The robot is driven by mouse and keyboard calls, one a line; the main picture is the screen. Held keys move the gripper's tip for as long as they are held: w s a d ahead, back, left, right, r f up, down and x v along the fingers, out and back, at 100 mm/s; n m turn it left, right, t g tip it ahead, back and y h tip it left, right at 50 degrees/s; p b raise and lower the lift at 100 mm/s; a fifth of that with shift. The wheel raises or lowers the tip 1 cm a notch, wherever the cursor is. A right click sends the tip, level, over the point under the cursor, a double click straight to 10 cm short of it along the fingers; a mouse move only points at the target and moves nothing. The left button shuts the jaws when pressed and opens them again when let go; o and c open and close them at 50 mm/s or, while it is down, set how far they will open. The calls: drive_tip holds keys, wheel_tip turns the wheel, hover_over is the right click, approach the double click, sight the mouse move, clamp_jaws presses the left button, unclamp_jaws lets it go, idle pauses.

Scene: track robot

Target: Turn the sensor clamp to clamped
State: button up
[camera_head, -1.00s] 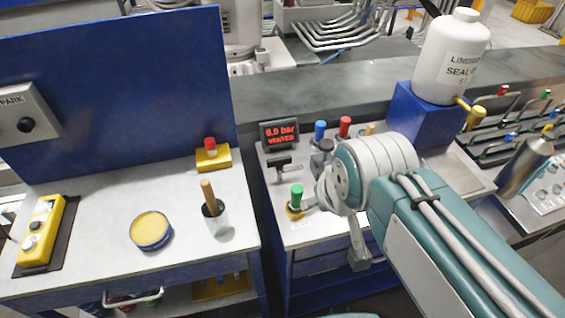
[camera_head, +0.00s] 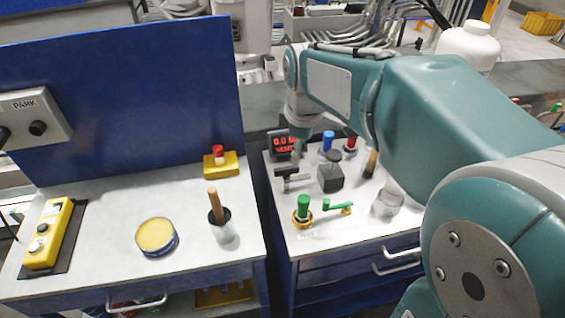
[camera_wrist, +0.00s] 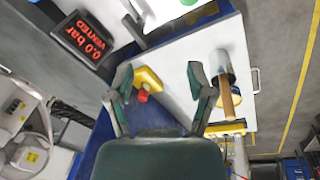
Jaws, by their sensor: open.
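Nothing in view is labelled as the sensor clamp. On the right bench, a black T-shaped handle on a metal fitting (camera_head: 290,175) sits in front of the display, and a dark block with a round knob (camera_head: 331,175) stands beside it. A green lever (camera_head: 338,207) lies flat next to a green-capped knob (camera_head: 303,208). My gripper is high at the back of this bench, partly in front of the display. In the wrist view my gripper (camera_wrist: 159,80) is open and empty, its fingers spread, with the left bench below and beyond.
The red display (camera_head: 284,143) is partly covered; in the wrist view the display (camera_wrist: 83,38) reads 0.0 bar VENTED. Blue and red knobs stand behind the block. The left bench holds a yellow red-button box (camera_head: 221,163), a cup with a wooden handle (camera_head: 221,228) and a yellow tin (camera_head: 156,237).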

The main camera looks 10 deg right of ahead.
sight(286, 167)
drive_tip(key=w+f+n, duration=0.1)
drive_tip(key=w+n, duration=0.1)
drive_tip(key=w+f+n+g, duration=0.1)
drive_tip(key=w+f+n, duration=0.1)
drive_tip(key=w, duration=0.1)
drive_tip(key=w+f+n, duration=0.1)
drive_tip(key=w+f, duration=0.1)
drive_tip(key=w, duration=0.1)
drive_tip(key=shift+a+f+n+g, duration=0.1)
drive_tip(key=shift+a+n+g, duration=0.25)
drive_tip(key=shift+n+g, duration=0.05)
wheel_tip(286, 167, down, 11)
drive_tip(key=shift+r, duration=0.1)
clamp_jaws()
